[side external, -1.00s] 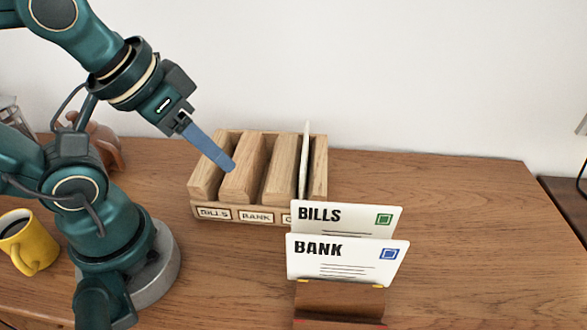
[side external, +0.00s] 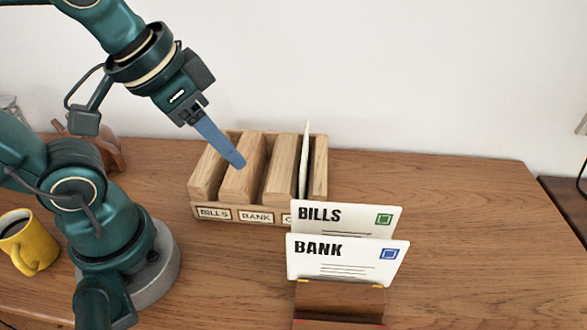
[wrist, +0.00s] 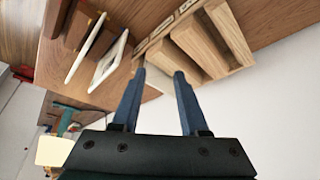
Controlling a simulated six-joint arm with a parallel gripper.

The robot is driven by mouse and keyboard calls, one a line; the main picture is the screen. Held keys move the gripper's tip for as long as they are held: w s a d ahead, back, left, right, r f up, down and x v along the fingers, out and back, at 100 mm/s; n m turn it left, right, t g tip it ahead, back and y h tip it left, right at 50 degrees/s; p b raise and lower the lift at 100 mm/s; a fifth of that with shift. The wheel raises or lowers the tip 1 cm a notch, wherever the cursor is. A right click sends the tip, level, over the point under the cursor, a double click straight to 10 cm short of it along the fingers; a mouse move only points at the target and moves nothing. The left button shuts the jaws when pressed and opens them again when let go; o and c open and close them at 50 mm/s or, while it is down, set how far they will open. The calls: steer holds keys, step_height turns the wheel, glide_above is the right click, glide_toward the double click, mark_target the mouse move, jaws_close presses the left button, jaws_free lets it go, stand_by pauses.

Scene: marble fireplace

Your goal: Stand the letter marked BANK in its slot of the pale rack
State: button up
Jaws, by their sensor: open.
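The letter marked BANK (side external: 345,262) stands upright in a holder at the front, its face toward the side camera. The letter marked BILLS (side external: 348,217) stands just behind it. The pale wooden rack (side external: 238,216) is behind and to the left, with slots labelled BILLS, BANK and a third label partly hidden by the BILLS letter. The BANK slot (side external: 256,190) looks empty. A white letter (side external: 305,160) stands in the right slot. My gripper (side external: 240,163) is over the rack, apart from the BANK letter. In the wrist view its two blue fingers (wrist: 160,75) are apart with nothing between them.
The brown letter holder (side external: 340,300) stands at the table's front. A yellow mug (side external: 28,243) is at the left, near my base. The wooden tabletop (side external: 460,220) is clear to the right. A white wall rises behind the rack.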

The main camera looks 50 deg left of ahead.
steer(key=w+d+r+m+g, duration=0.2)
steer(key=w+d+m, duration=0.1)
steer(key=w+d, duration=0.15)
steer(key=m+g, duration=0.3)
steer(key=m, duration=0.3)
glide_above(373, 259)
steer(key=s+a, duration=0.1)
steer(key=a, duration=0.1)
step_height(373, 259, down, 6)
steer(key=shift+f, duration=0.1)
steer(key=shift+w+d+f+n, duration=0.15)
steer(key=shift+w+d+f, duration=0.1)
steer(key=shift+d+f, duration=0.2)
steer(key=shift+w+d+f+n, duration=0.2)
steer(key=shift+d+f, duration=0.1)
steer(key=shift+f, duration=0.15)
steer(key=shift+w+d+f, duration=0.2)
steer(key=shift+f, duration=2.55)
jaws_close()
